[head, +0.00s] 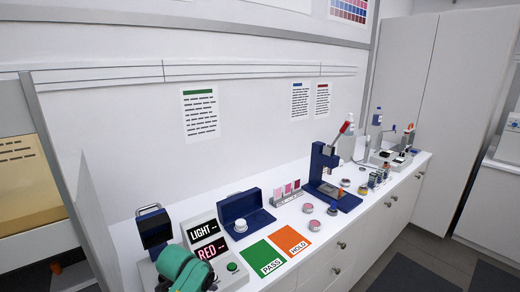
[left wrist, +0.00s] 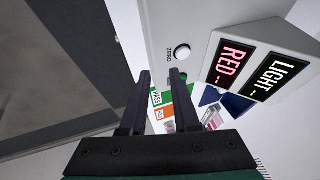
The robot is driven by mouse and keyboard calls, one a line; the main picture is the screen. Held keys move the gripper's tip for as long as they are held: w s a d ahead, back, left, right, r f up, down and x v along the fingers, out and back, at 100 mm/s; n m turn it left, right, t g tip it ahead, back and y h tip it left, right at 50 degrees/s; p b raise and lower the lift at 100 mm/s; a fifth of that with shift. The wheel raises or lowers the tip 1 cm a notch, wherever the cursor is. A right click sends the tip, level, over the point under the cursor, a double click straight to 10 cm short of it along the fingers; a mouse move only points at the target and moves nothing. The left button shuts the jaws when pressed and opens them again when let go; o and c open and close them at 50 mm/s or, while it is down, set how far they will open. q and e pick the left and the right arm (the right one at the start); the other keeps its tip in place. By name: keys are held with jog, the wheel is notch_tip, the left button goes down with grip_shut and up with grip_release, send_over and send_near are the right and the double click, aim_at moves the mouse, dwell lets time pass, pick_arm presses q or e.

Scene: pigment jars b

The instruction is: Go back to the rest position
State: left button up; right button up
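My left gripper (head: 185,270) is the green part at the bottom of the head view, in front of the grey instrument with LIGHT and RED displays (head: 207,240). In the left wrist view its two dark fingers (left wrist: 160,78) stand apart with nothing held between them. Beyond them the instrument (left wrist: 195,35) is near, with its displays and a white ZERO button, and the green PASS card (left wrist: 156,97) shows farther off. The fingertips are hard to make out in the head view. My right gripper is in neither view.
The white counter holds the PASS card (head: 263,258), the orange HOLD card (head: 290,240), an open blue case (head: 245,207), a white jar (head: 240,226), pink-topped jars (head: 314,226) and a blue press (head: 325,175). A dark-blue handled box (head: 155,230) stands left. Floor is clear at lower right.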

pick_arm(q)
jog(key=s+a+f+n+g+y, duration=0.1)
jog(key=s+a+n, duration=0.2)
jog(key=s, duration=0.6)
jog(key=s+a+f+n, duration=0.1)
jog(key=s+a+n, duration=0.15)
jog(key=s, duration=0.65)
jog(key=s+a+f+n+g+y, duration=0.1)
jog(key=s+a+n, duration=0.25)
jog(key=s, duration=0.65)
notch_tip(320, 180, down, 32)
jog(key=s+r+g+b, duration=0.1)
jog(key=s+b, duration=0.2)
jog(key=b, duration=0.4)
jog(key=s+a+f+g+b, duration=0.1)
jog(key=s+f+b, duration=0.3)
jog(key=s+f, duration=1.1)
notch_tip(320, 180, down, 3)
jog(key=shift+a+b, duration=0.35)
jog(key=shift+a, duration=0.1)
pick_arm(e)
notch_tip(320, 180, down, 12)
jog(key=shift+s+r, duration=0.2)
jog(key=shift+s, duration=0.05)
pick_arm(q)
jog(key=shift+s, duration=0.1)
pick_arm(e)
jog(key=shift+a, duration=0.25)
